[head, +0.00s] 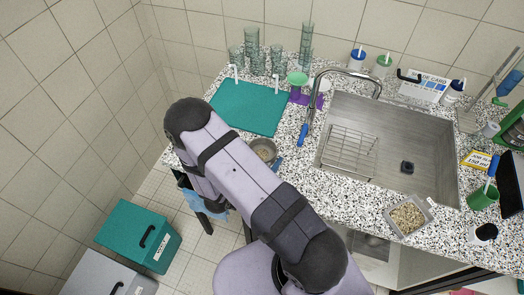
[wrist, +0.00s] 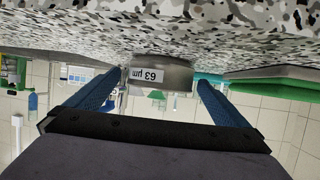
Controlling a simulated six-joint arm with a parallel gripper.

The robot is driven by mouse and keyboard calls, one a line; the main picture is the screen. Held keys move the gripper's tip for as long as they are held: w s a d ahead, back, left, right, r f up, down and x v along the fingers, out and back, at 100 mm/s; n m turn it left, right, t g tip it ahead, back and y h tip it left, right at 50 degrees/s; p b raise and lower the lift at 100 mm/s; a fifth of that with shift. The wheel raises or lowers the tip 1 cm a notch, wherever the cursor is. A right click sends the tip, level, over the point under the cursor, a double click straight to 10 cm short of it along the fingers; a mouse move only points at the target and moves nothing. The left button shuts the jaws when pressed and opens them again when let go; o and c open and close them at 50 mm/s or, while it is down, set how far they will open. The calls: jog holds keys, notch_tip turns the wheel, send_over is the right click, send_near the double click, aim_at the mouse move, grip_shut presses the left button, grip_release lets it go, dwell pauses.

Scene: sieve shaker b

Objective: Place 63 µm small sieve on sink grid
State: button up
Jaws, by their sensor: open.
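The 63 µm small sieve (head: 263,148) is a round metal sieve on the speckled counter, left of the sink. In the wrist view, which is upside down, the sieve (wrist: 165,73) shows its white 63 µm label. My gripper (wrist: 162,80) is open, with one blue finger on each side of the sieve; I cannot tell whether they touch it. In the head view my arm hides most of the gripper; a blue finger shows beside the sieve. The wire sink grid (head: 348,153) lies in the left part of the sink and looks empty.
The steel sink (head: 430,135) has a raised rim and a tall faucet (head: 345,72) at its back left. A teal mat (head: 250,107) and several glasses stand behind the sieve. A tray of grains (head: 408,216) sits at the sink's front edge.

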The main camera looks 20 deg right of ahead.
aim_at(262, 155)
jog(key=shift+p+x, duration=0.35)
jog(key=shift+x, duration=0.9)
jog(key=shift+r, duration=0.1)
jog(key=c, duration=1.2)
jog(key=shift+r, duration=0.1)
jog(key=shift+r+b, duration=1.3)
jog(key=shift+r, duration=3.55)
